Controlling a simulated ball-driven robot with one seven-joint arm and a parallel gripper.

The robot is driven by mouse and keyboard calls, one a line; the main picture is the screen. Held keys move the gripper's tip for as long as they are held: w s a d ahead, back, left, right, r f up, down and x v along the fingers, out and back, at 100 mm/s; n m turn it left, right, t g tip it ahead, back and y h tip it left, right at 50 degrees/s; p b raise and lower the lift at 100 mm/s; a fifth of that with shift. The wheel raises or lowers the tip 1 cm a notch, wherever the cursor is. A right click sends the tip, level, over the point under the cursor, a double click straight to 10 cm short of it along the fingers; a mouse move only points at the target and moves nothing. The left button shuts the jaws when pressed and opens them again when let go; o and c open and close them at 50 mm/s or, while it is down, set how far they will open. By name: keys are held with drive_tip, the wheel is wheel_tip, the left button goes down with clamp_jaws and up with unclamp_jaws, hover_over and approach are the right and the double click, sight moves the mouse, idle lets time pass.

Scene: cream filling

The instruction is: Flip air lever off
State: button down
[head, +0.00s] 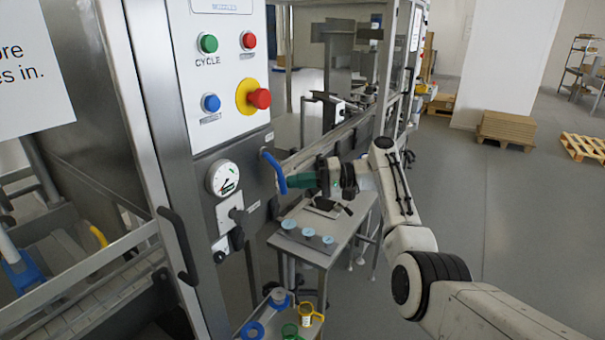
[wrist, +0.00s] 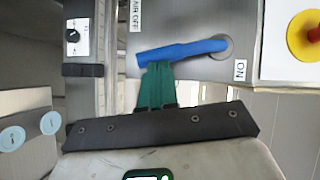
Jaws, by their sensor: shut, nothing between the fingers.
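The blue air lever (head: 272,170) sits on the grey side panel of the machine, below the button box. In the head view it slants down and to the right from its pivot. In the wrist view the lever (wrist: 185,50) runs left from its round pivot, with its free end near the "AIR OFF" label (wrist: 136,15). The "ON" label (wrist: 240,70) is by the pivot side. My gripper (head: 291,182) has green fingers, shut and empty. In the wrist view its fingertips (wrist: 157,68) are at the lever's free end; I cannot tell whether they touch.
A pressure gauge (head: 223,178) and a black-handled valve (head: 236,228) are left of the lever. Red emergency button (head: 259,98) is above. A small steel table (head: 318,255) with light-blue discs stands below my gripper. Open floor (head: 500,220) lies to the right.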

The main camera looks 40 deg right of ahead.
drive_tip(key=shift+s+a+f+m+t+y+p, duration=0.2)
drive_tip(key=shift+a+m+y, duration=0.15)
drive_tip(key=shift+a+m, duration=0.15)
drive_tip(key=shift+s+a+f+m+t+y+p, duration=0.1)
drive_tip(key=shift+a+f+m+y, duration=0.1)
drive_tip(key=shift+a+m+y, duration=0.25)
